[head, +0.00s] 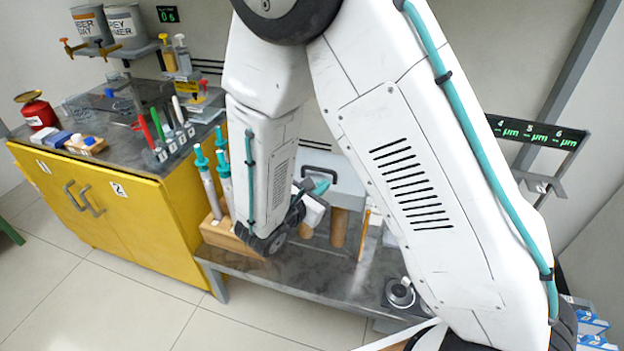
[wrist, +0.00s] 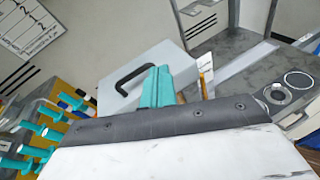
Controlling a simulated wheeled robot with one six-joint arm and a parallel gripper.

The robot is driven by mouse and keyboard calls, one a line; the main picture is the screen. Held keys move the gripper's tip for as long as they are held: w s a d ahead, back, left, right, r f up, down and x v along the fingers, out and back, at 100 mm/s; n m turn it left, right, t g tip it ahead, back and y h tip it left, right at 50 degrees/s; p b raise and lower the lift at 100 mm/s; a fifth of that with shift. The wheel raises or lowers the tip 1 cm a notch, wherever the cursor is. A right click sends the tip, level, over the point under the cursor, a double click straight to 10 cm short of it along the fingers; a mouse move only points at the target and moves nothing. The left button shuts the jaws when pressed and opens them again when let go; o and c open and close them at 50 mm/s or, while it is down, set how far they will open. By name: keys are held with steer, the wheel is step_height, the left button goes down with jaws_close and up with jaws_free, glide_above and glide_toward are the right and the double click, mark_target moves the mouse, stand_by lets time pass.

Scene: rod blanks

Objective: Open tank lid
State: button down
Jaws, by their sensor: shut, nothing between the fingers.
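The pale tank lid (wrist: 165,56) with a black bar handle (wrist: 133,72) lies just beyond my gripper in the wrist view. In the head view the handle (head: 317,174) shows above the bench, and my arm hides much of the tank. My gripper (wrist: 156,86) has teal fingers that are shut and empty. They overlap the right end of the handle in the wrist view; I cannot tell whether they touch it. My gripper (head: 318,187) also shows in the head view, just in front of the handle. I cannot see a gap under the lid.
A wooden block (head: 232,240) with teal-topped rods (head: 205,178) stands left of my wrist. Brown cylinders (head: 339,227) stand on the grey bench (head: 310,268). A round metal device (head: 400,292) sits at its right. A yellow cabinet (head: 110,200) stands left; the floor in front is clear.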

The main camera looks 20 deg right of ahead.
mark_target(324, 170)
steer(key=w+a+f+n+t+y, duration=0.2)
steer(key=a+f+n+t+y, duration=0.1)
steer(key=a+f+n, duration=0.4)
steer(key=shift+m, duration=0.8)
steer(key=x, duration=1)
steer(key=shift+s+d+f, duration=0.25)
steer(key=shift+s+d, duration=0.1)
steer(key=shift+d, duration=0.1)
steer(key=shift+w+d+r, duration=0.55)
steer(key=shift+w+r, duration=0.25)
steer(key=shift+w+d+r, duration=0.3)
steer(key=shift+w+r, duration=0.05)
steer(key=shift+w, duration=0.1)
